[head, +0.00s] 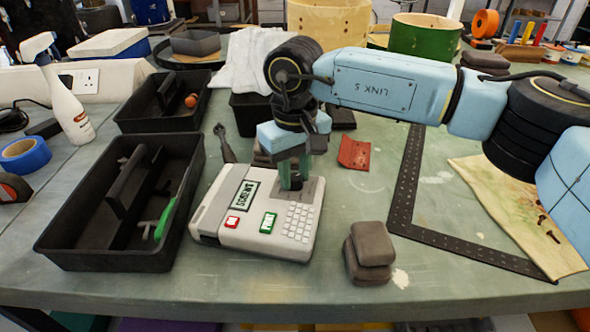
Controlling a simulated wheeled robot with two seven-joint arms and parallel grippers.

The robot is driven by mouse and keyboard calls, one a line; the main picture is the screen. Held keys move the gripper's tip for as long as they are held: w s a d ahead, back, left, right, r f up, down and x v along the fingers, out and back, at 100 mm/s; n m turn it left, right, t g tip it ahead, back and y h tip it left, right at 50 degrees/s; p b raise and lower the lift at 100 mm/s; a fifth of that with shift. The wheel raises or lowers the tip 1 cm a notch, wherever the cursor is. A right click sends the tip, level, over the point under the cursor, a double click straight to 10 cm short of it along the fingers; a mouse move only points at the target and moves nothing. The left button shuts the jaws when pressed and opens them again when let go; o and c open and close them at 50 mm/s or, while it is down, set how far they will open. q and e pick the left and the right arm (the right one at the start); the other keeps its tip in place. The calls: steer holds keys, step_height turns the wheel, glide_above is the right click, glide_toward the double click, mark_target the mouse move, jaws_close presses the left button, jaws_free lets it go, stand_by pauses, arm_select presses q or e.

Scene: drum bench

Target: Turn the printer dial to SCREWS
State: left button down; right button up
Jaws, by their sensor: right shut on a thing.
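The white label printer (255,240) lies on the bench in the middle of the head view, tilted a little in the picture. Its small display (244,194) carries dark lettering that is hard to read. It has a red button (232,222), a green button (268,222) and a grey keypad (299,222). My right gripper (293,184) comes down from above onto the dark plate at the printer's upper right and is shut on the dial there. The dial itself is mostly hidden by the fingers. My left gripper is not in view.
Black divided trays (50,243) stand to the left, one holding a green-handled tool (165,218). Stacked dark blocks (370,250) sit close right of the printer. A perforated black angle (402,205) and a stained cloth (500,190) lie further right. The front bench strip is clear.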

mark_target(295, 177)
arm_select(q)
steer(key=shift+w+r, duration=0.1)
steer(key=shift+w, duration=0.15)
arm_select(e)
steer(key=o, duration=1)
steer(key=shift+r, duration=0.2)
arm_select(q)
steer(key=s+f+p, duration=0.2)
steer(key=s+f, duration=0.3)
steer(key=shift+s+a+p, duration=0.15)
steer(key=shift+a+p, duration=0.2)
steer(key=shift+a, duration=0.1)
arm_select(e)
step_height(295, 177, up, 13)
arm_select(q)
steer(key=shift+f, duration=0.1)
